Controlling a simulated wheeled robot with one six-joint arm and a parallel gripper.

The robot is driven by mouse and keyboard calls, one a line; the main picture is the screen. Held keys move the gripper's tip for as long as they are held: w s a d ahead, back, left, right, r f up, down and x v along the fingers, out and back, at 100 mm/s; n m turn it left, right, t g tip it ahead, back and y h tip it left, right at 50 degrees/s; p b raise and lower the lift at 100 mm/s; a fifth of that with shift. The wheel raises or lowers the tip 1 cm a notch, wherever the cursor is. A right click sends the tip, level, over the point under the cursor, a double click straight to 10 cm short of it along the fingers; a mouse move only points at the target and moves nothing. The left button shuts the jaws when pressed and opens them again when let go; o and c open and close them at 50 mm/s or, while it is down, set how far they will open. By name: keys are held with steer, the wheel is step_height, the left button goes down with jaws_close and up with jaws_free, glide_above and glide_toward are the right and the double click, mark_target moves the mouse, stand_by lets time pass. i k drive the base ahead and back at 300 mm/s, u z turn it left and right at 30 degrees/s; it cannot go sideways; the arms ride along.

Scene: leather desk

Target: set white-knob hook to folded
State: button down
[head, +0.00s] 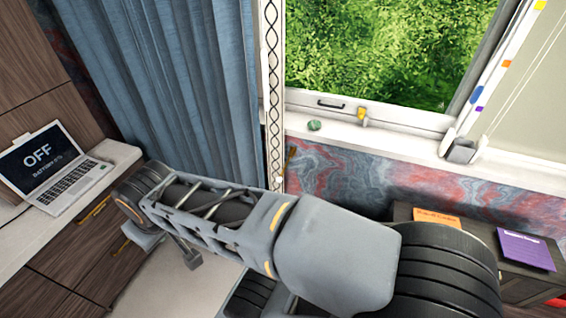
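A small brass-coloured hook (290,157) is on the marbled wall, just right of the patterned curtain edge and below the window sill. It may be the white-knob hook. It is too small to tell its knob colour clearly or whether it is folded or out. My arm crosses the lower middle of the head view, in front of the area below the hook. I cannot make out my gripper; the arm's far end is hidden or out of frame.
A blue curtain (170,85) hangs left of the window. A laptop (52,165) stands on the pale desk at left. The white sill (400,137) holds a small green object (314,125). A dark cabinet with an orange card (437,219) and purple card (525,249) stands at right.

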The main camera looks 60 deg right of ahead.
mark_target(278, 179)
steer(key=z, duration=0.9)
steer(key=i, duration=1)
steer(key=z, duration=1)
